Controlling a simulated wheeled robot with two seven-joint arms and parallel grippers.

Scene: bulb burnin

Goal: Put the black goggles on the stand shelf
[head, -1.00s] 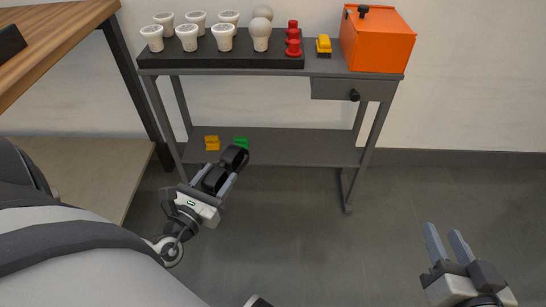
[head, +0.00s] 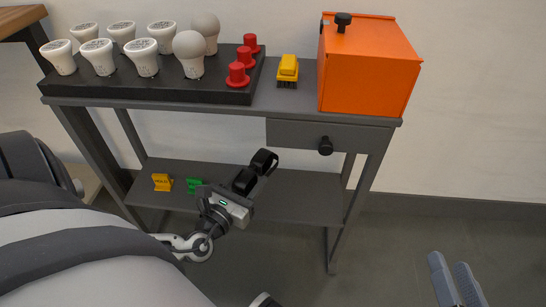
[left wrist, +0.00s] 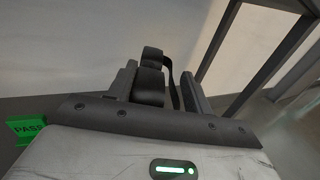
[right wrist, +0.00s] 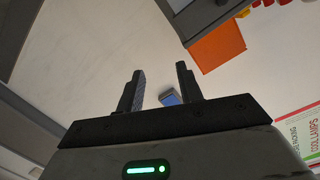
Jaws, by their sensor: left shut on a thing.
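The black goggles (head: 264,162) are held in my left gripper (head: 248,182), which is shut on them. They show between the fingers in the left wrist view (left wrist: 151,78), with a strap hanging at the right. In the head view they are in front of or over the lower shelf of the grey stand (head: 290,205); I cannot tell whether they touch it. My right gripper (head: 455,275) is open and empty, low at the right, away from the stand. It also shows open in the right wrist view (right wrist: 160,90).
The lower shelf holds a yellow sign (head: 162,182) and a green sign (head: 195,186) at its left; its right part is clear. The top carries a black bulb tray (head: 200,90), red pieces (head: 237,75), a yellow brush (head: 288,68) and an orange box (head: 370,70). A drawer (head: 295,135) hangs below.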

